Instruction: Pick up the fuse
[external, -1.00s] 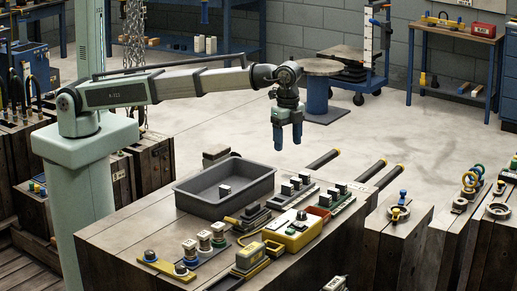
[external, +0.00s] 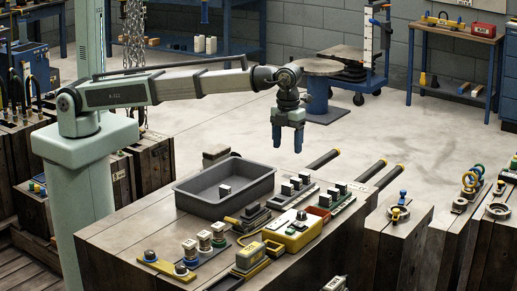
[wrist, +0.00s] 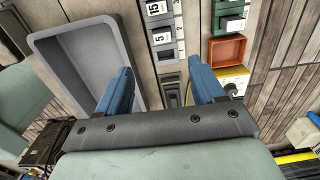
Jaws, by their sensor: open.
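I cannot tell for sure which thing is the fuse. Similar blocks (external: 296,183) stand in a row on a grey strip to the right of the tray. In the wrist view two of these blocks (wrist: 160,38) show the numbers 15 and 5. My gripper (external: 287,144) is open and empty, pointing down, high above the bench. In the wrist view its two blue fingers (wrist: 161,78) are spread apart, between the tray (wrist: 141,62) and a yellow box. The lone block is not visible there.
A yellow box (external: 292,238) with a knob and a small red-orange bin (wrist: 228,50) stand right of the tray. White cylinders on blue bases (external: 204,241) stand at the front. A green-based strip of blocks (external: 339,193) lies at right.

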